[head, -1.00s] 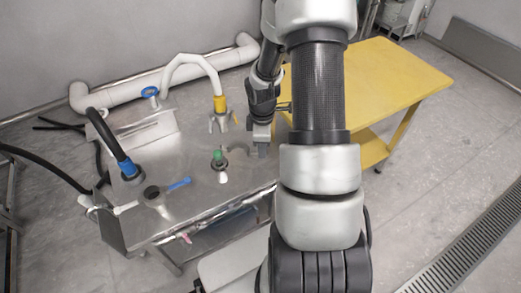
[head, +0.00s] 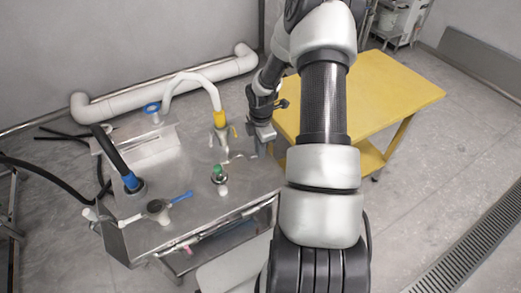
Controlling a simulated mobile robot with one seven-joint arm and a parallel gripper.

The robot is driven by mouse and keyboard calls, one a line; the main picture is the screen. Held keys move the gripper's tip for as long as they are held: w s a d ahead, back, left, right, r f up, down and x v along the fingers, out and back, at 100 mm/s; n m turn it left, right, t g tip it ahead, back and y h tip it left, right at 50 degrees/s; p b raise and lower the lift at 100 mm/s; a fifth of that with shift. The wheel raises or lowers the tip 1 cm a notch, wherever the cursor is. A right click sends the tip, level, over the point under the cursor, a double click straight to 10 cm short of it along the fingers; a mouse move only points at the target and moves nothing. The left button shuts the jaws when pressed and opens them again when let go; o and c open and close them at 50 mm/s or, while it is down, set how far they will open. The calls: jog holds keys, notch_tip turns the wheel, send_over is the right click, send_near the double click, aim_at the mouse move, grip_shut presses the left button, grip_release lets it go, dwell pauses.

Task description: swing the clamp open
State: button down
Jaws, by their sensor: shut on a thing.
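A green-topped fitting (head: 219,174) stands near the front right of the steel bench. A thin curved metal piece (head: 238,157), which looks like the clamp, lies between this fitting and my gripper; its exact shape is too small to tell. My gripper (head: 262,150) points down at the bench's right edge, beyond and to the right of the fitting. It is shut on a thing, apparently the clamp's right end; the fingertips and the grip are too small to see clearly.
A yellow table (head: 390,100) stands close on the right. Floor is free at far right.

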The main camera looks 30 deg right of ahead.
jog(key=shift+w+d+n, duration=0.1)
jog(key=shift+w+n, duration=0.2)
jog(key=shift+w, duration=0.05)
dwell(0.3)
jog(key=c, duration=1.8)
grip_release()
jog(key=shift+r, duration=0.1)
notch_tip(320, 180, up, 17)
jog(key=s+p, duration=0.1)
jog(key=p, duration=0.2)
jog(key=shift+s+r, duration=0.1)
